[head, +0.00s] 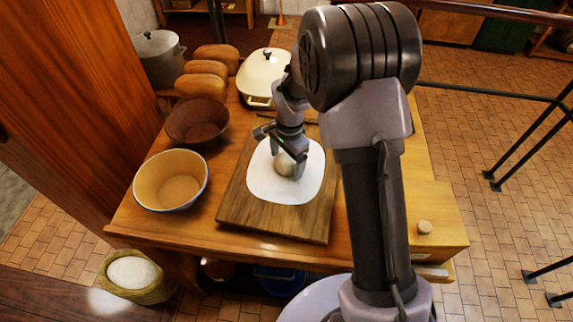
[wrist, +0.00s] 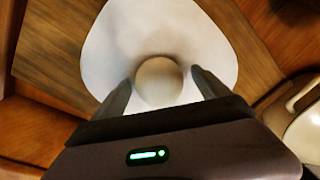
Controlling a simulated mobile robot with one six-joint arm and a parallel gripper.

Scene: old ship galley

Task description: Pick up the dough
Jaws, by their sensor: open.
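The dough (head: 284,164) is a small pale beige ball on a white sheet (head: 262,186), which lies on a wooden board (head: 278,222) on the table. In the wrist view the dough (wrist: 159,81) sits near the middle of the white sheet (wrist: 160,27). My gripper (head: 287,167) is over the dough, pointing down. In the wrist view my gripper (wrist: 158,88) is open, with one finger on each side of the ball. I cannot tell whether the fingers touch it. In the head view the gripper hides part of the dough.
A yellow bowl (head: 171,192) and a dark bowl (head: 197,133) stand left of the board. Several loaves (head: 201,87), a grey pot (head: 158,58) and a cream lidded dish (head: 263,72) stand behind. A small knob (head: 425,227) is at the right front.

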